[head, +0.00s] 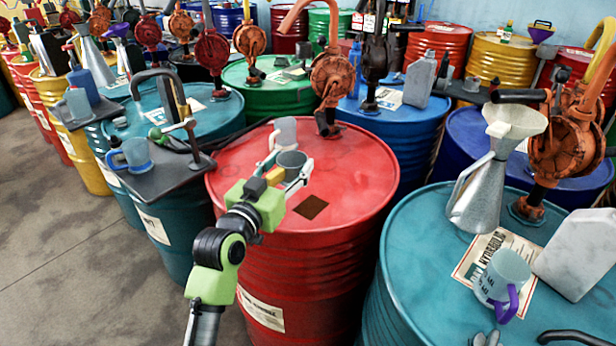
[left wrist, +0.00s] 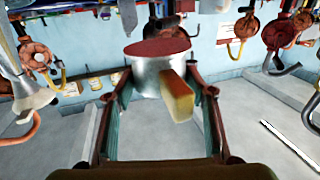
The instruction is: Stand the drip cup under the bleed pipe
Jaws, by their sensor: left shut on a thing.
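My left gripper (head: 296,178) is shut on a small grey metal cup with a yellow handle, which I take to be the drip cup (head: 291,160). The cup is upright over the back left part of the red drum lid (head: 350,165); I cannot tell whether it touches the lid. In the left wrist view the cup (left wrist: 150,80) sits between the fingers (left wrist: 160,92), its yellow handle towards me. A grey bent pipe (head: 152,74) and a green-tipped lever on a post (head: 193,140) stand left; I cannot tell which is the bleed pipe.
A pale mug (head: 285,131) stands just behind the held cup. A dark square patch (head: 311,206) marks the otherwise clear red lid front. A dark tray (head: 165,182) with a blue mug (head: 134,155) lies left. A rusty pump (head: 330,80) stands behind; a funnel jug (head: 478,190) is right.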

